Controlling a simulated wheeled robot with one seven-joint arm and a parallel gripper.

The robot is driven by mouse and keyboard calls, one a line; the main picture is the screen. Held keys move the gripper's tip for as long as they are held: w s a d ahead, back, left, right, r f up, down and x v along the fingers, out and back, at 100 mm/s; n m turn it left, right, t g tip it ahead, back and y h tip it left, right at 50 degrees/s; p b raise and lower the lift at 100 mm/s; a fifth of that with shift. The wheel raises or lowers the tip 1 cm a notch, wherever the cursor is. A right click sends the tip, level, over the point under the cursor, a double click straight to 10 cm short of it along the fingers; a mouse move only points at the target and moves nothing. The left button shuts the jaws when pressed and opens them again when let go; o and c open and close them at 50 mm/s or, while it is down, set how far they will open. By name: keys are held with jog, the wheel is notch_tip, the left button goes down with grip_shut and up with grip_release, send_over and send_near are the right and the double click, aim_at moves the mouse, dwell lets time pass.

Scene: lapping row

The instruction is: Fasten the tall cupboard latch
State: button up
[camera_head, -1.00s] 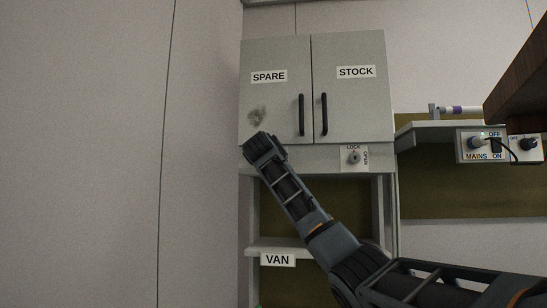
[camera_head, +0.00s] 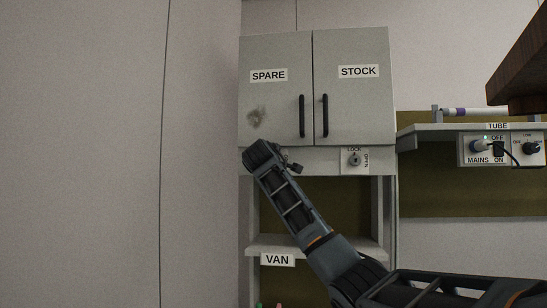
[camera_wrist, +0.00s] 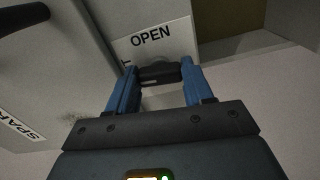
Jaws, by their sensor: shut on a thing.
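The tall cupboard (camera_head: 345,105) has two shut grey doors, marked SPARE and STOCK. Whether the piece touches the latch is unclear.
Two black door handles (camera_head: 302,116) stand out above the rail. A shelf (camera_head: 460,128) with a tube and a MAINS switch box (camera_head: 486,150) is at the right. A dark wooden edge (camera_head: 520,85) juts in at upper right. An open VAN shelf (camera_head: 290,243) lies below.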

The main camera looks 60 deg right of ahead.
jog(key=shift+n+p, duration=0.3)
jog(key=shift+n, duration=0.3)
jog(key=shift+w+a, duration=0.1)
jog(key=o, duration=1)
jog(key=shift+o, duration=0.2)
jog(key=b+v, duration=0.2)
jog(key=v, duration=0.5)
jog(key=shift+s+a, duration=0.2)
jog(key=shift+a, duration=0.1)
